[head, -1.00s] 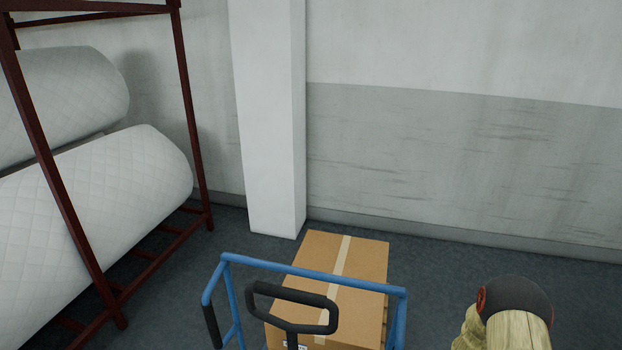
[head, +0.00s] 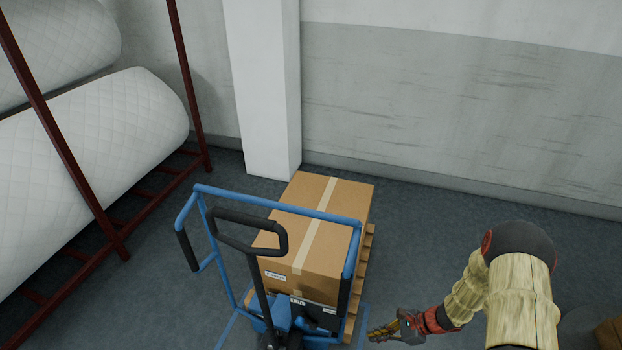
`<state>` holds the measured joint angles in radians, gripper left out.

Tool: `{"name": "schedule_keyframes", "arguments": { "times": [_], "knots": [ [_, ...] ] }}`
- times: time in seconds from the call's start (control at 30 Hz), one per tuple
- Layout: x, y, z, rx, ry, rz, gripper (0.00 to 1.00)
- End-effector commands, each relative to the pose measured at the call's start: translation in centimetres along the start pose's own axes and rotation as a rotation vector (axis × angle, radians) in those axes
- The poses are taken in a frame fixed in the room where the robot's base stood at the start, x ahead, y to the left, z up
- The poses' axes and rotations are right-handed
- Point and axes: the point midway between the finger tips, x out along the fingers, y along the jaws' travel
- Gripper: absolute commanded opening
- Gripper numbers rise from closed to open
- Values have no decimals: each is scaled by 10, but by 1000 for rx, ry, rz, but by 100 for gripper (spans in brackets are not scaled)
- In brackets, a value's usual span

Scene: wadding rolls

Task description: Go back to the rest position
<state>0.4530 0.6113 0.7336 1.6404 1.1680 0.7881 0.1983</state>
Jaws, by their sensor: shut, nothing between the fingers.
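My gripper (head: 378,333) shows at the bottom of the head view, right of the middle. Its fingers are shut with nothing between them and point left. My arm comes in from the lower right and bends at a dark joint. The gripper appears just right of the lower end of a blue trolley (head: 196,236). I cannot tell how far apart they are in depth.
A taped cardboard box (head: 345,205) sits on a wooden pallet (head: 366,254) behind the trolley's handle. White quilted rolls (head: 90,150) lie on a dark red rack (head: 110,232) at left. A white pillar (head: 262,95) stands at the wall. Floor (head: 420,230) right of the pallet is clear.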

Motion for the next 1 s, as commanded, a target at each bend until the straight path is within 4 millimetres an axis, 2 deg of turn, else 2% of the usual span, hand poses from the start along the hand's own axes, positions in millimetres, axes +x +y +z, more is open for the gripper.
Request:
{"name": "schedule_keyframes", "arguments": {
  "times": [0.17, 0.3, 0.47, 0.67, 1.0],
  "knots": [
    [-3, 35, 6, -79, -7, 88, 0],
    [-23, 54, 20, -196, -1, 156, 0],
    [-53, 67, 41, -346, 19, 221, 0],
    [-102, 80, 76, -576, 73, 299, 0],
    [-209, 110, 153, -1064, 268, 434, 0]
  ]
}}
